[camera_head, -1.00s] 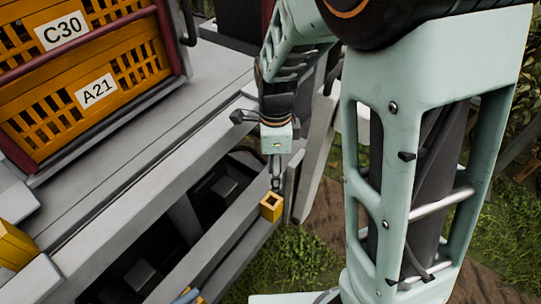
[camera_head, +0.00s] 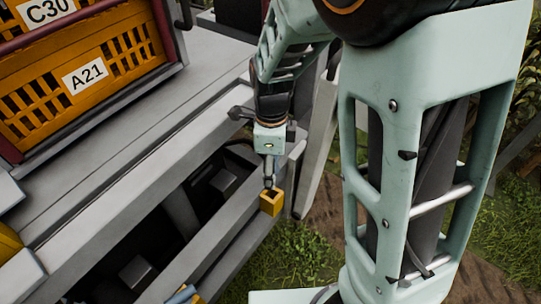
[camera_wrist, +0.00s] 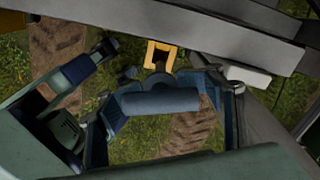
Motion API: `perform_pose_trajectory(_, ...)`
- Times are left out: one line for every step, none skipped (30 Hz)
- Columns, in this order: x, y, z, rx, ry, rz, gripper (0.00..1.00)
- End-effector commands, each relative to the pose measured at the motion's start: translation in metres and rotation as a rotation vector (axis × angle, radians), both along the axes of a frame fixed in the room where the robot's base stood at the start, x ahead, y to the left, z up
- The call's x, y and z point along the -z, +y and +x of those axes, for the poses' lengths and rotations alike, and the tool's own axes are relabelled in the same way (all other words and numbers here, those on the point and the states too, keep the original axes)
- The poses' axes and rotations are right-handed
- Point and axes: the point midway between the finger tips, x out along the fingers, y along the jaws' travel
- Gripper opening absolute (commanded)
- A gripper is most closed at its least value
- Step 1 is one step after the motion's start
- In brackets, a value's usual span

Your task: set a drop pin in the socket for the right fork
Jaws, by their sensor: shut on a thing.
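My gripper (camera_head: 269,184) points down just above a yellow square socket (camera_head: 271,203) at the end of a grey beam. In the wrist view my gripper (camera_wrist: 160,108) is shut on the drop pin (camera_wrist: 160,102), with fingers at both sides of its blue-grey crosswise handle. The dark shank of the pin points toward the open-topped yellow socket (camera_wrist: 152,56). The shank's tip appears at the socket's near edge; I cannot tell whether it is inside. In the head view the pin is too small to make out clearly.
Orange crates, one labelled A21 (camera_head: 85,76), stand on a grey deck (camera_head: 130,125) at the left. A blue piece (camera_head: 183,294) shows at the bottom edge beside another yellow part. Dark gaps lie between the grey beams. Grass (camera_head: 300,258) lies beyond the beam.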

Motion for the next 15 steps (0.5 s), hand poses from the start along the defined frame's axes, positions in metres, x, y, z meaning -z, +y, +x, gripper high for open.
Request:
perform_pose_trajectory(0.008, 0.000, 0.000, 0.000, 0.000, 0.000, 0.21)
perform_pose_trajectory(0.010, 0.000, 0.000, 0.000, 0.000, 0.000, 0.21)
perform_pose_trajectory(0.012, 0.000, 0.000, 0.000, 0.000, 0.000, 0.21)
perform_pose_trajectory(0.015, 0.000, 0.000, 0.000, 0.000, 0.000, 0.21)
perform_pose_trajectory(0.017, 0.000, 0.000, 0.000, 0.000, 0.000, 0.21)
perform_pose_trajectory(0.019, 0.000, 0.000, 0.000, 0.000, 0.000, 0.21)
perform_pose_trajectory(0.022, 0.000, 0.000, 0.000, 0.000, 0.000, 0.21)
perform_pose_trajectory(0.024, 0.000, 0.000, 0.000, 0.000, 0.000, 0.21)
perform_pose_trajectory(0.026, 0.000, 0.000, 0.000, 0.000, 0.000, 0.21)
perform_pose_trajectory(0.029, 0.000, 0.000, 0.000, 0.000, 0.000, 0.21)
perform_pose_trajectory(0.031, 0.000, 0.000, 0.000, 0.000, 0.000, 0.21)
perform_pose_trajectory(0.033, 0.000, 0.000, 0.000, 0.000, 0.000, 0.21)
perform_pose_trajectory(0.035, 0.000, 0.000, 0.000, 0.000, 0.000, 0.21)
perform_pose_trajectory(0.038, 0.000, 0.000, 0.000, 0.000, 0.000, 0.21)
perform_pose_trajectory(0.040, 0.000, 0.000, 0.000, 0.000, 0.000, 0.21)
